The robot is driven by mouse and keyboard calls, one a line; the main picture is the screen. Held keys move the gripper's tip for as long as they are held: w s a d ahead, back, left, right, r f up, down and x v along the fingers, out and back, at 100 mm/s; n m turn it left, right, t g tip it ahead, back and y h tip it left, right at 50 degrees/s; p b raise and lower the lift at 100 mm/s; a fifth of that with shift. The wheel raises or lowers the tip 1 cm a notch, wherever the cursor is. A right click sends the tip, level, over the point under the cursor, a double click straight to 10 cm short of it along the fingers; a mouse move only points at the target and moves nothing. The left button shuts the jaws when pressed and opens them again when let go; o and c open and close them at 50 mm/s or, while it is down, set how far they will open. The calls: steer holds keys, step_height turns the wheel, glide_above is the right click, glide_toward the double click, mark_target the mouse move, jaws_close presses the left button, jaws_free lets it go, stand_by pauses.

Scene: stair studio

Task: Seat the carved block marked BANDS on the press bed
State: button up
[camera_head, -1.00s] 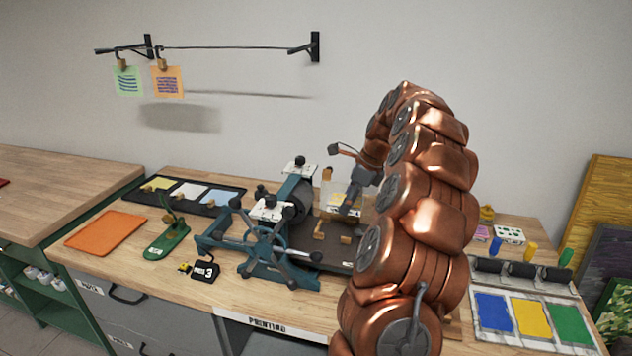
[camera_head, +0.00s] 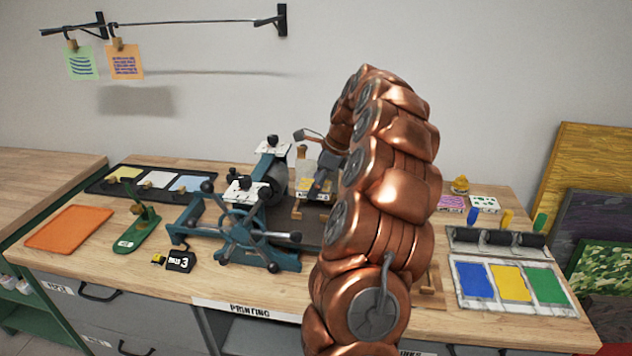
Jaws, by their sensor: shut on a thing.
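The press bed (camera_head: 289,231) is a dark flat plate to the right of the teal press's roller (camera_head: 268,190). My gripper (camera_head: 318,190) is over the bed's far part, low and pointing down. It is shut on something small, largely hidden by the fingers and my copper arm. I cannot read a BANDS mark on it, nor tell whether it touches the bed. Small wooden pieces (camera_head: 296,208) show at the bed near the gripper. My arm hides the bed's right part.
The press's spoked handwheel (camera_head: 246,234) stands in front of the bed. Ink slabs (camera_head: 512,284) and rollers (camera_head: 497,240) lie at right. An orange sheet (camera_head: 68,227) and green tool (camera_head: 134,232) lie at left.

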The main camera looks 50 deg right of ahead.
mark_target(312, 211)
steer(key=shift+f+b, duration=0.7)
steer(key=shift+f, duration=1.1)
steer(key=shift+f, duration=1.25)
stand_by(1.0)
steer(key=o, duration=1.3)
steer(key=shift+c, duration=0.2)
steer(key=shift+r+p, duration=1.6)
steer(key=shift+r, duration=2.4)
